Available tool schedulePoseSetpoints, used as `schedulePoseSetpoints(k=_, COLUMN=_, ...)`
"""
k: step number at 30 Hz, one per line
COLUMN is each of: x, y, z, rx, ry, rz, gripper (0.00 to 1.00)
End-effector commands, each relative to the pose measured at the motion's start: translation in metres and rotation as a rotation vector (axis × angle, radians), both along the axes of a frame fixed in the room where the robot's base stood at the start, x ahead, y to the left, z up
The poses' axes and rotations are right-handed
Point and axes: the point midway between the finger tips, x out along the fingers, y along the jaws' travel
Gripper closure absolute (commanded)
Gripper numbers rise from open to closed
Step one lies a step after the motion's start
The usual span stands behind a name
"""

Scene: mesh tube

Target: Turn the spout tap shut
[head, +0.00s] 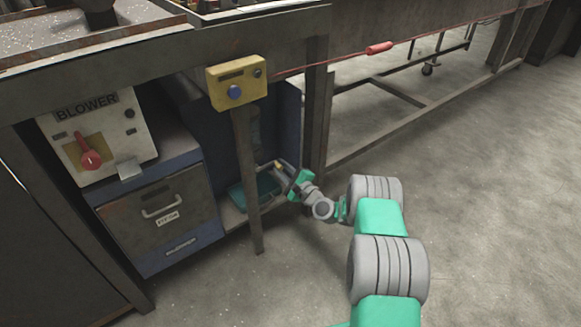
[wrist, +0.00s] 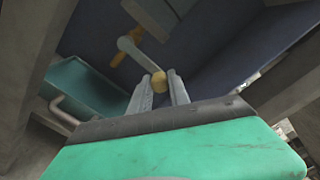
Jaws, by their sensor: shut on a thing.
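The spout tap shows in the wrist view as a grey lever arm (wrist: 136,53) with a round yellowish knob (wrist: 159,80) at its end. A brass-coloured piece (wrist: 130,38) sits behind the lever's far end. My gripper (wrist: 160,83) has its two grey fingers on either side of the knob and is shut on it. In the head view my gripper (head: 285,176) reaches into the recess under the bench. There the tap is small and mostly hidden by my gripper.
A teal bin (head: 238,197) sits low in the recess; it also shows in the wrist view (wrist: 85,77). A bench leg (head: 316,130) stands close right of my gripper, and the yellow button box's post (head: 246,165) to the left. The blower cabinet (head: 158,215) is further left. Open floor lies right.

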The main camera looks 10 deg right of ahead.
Motion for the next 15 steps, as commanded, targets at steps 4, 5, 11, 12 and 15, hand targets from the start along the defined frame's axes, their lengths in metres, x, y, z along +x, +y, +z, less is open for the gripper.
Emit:
schedulePoseSetpoints(k=4, x=0.0008, y=0.0037, z=0.0025, rx=0.003, ry=-0.003, rz=0.007, gripper=1.00)
schedulePoseSetpoints(k=5, x=0.0008, y=0.0036, z=0.0024, rx=0.003, ry=-0.003, rz=0.007, gripper=1.00)
schedulePoseSetpoints(k=11, x=0.0006, y=0.0029, z=0.0020, rx=0.003, ry=-0.002, rz=0.006, gripper=0.76)
schedulePoseSetpoints(k=12, x=0.0005, y=0.0028, z=0.0019, rx=0.003, ry=-0.002, rz=0.006, gripper=0.73)
schedulePoseSetpoints(k=15, x=0.0004, y=0.0017, z=0.0015, rx=0.003, ry=-0.001, rz=0.005, gripper=0.65)
